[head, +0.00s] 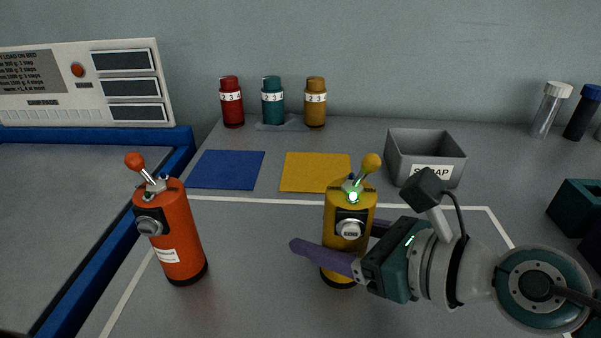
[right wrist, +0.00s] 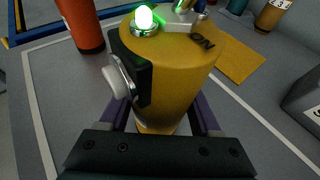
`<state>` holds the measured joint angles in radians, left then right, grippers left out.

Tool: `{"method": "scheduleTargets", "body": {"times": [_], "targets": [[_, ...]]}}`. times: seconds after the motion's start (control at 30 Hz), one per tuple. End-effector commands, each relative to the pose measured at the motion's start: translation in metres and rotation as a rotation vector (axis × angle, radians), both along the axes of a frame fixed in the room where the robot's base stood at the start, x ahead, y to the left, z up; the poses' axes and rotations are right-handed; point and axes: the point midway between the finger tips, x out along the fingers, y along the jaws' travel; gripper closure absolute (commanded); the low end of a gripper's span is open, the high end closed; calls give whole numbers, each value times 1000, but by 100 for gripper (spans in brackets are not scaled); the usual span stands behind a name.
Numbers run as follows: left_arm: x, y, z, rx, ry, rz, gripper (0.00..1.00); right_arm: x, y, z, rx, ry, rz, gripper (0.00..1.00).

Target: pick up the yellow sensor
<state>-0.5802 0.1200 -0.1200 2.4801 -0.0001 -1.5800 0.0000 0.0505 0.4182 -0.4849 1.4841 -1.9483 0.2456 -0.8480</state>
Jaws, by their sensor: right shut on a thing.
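The yellow sensor (head: 343,209) is an upright cylinder with a black base, a grey knob on its side, a lit green lamp and a yellow ball-tipped lever on top. My right gripper (head: 338,247) is shut on its body from the right, one purple finger in front and one behind. The far finger is partly hidden by the sensor. The sensor (right wrist: 170,75) fills the middle of the right wrist view, between the fingers (right wrist: 165,115). I cannot clearly tell whether its base touches the table. My left gripper is not in view.
A similar orange-red sensor (head: 176,240) stands to the left, apart. Behind are a blue mat (head: 227,170), a yellow mat (head: 312,172) and a grey scrap bin (head: 428,143). Small red, teal and amber bottles (head: 272,100) line the back. Table between the sensors is clear.

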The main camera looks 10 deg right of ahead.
Motion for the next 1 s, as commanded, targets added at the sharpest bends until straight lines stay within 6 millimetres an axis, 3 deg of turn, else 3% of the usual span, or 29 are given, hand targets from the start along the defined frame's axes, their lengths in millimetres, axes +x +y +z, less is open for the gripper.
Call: {"method": "scheduleTargets", "body": {"times": [0.03,0.23,0.63,0.87,1.0], "targets": [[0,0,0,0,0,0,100,0,0,0,0,0,0,76],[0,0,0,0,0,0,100,0,0,0,0,0,0,98],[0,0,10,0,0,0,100,0,0,12,2,-1,0,99],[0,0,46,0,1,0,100,1,0,54,1,-3,-1,99],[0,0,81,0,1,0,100,0,1,98,3,-4,0,99]]}}
